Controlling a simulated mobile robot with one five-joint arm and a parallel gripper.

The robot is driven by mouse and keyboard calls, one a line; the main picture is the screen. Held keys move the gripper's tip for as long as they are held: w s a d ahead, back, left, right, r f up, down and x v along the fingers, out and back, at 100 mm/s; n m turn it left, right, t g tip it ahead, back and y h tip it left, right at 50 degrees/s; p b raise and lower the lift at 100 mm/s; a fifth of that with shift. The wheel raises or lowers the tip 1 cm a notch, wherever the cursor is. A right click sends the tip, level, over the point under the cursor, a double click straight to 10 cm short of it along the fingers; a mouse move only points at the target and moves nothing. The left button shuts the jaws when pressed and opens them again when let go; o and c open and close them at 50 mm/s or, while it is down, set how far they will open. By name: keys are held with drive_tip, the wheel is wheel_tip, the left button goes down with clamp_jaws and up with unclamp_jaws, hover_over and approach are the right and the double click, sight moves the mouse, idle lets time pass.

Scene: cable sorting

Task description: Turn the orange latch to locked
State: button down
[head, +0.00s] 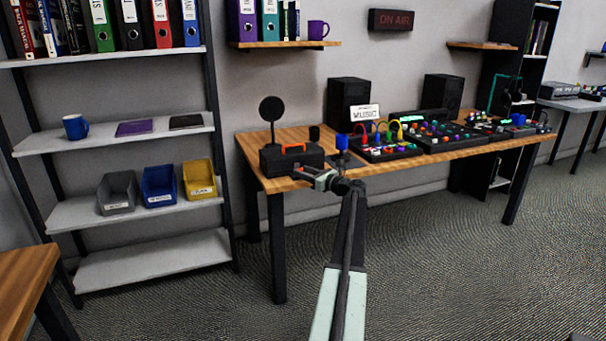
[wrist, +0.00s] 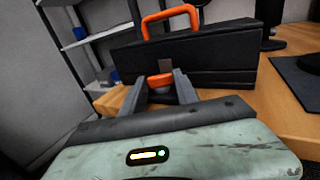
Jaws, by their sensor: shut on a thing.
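A black case (head: 285,160) with an orange handle (head: 294,148) stands at the left front of the wooden desk. In the wrist view the case (wrist: 215,62) fills the upper middle, with its orange handle (wrist: 170,20) on top. The orange latch (wrist: 160,80) is low on the case's near face. My gripper (wrist: 160,85) is shut on the latch, one finger on each side of it. In the head view my gripper (head: 312,174) reaches the case's front right. The latch is too small to make out there, and I cannot tell its exact turn angle.
On the desk (head: 450,155), a small blue-topped item (head: 342,142) and a dark cylinder (head: 314,133) stand right of the case. A round black disc on a stand (head: 272,110) rises behind it. Mixers (head: 385,148) lie further right. A shelf rack (head: 120,143) stands left.

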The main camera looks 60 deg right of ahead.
drive_tip(key=n+y, duration=0.1)
drive_tip(key=d+n+y, duration=0.1)
drive_tip(key=y, duration=0.1)
drive_tip(key=shift+s+a+n+y, duration=0.1)
drive_tip(key=shift+n+y, duration=0.5)
drive_tip(key=shift+y, duration=0.4)
drive_tip(key=shift+a+f+y, duration=0.1)
drive_tip(key=shift+y, duration=0.2)
drive_tip(key=c, duration=0.9)
unclamp_jaws()
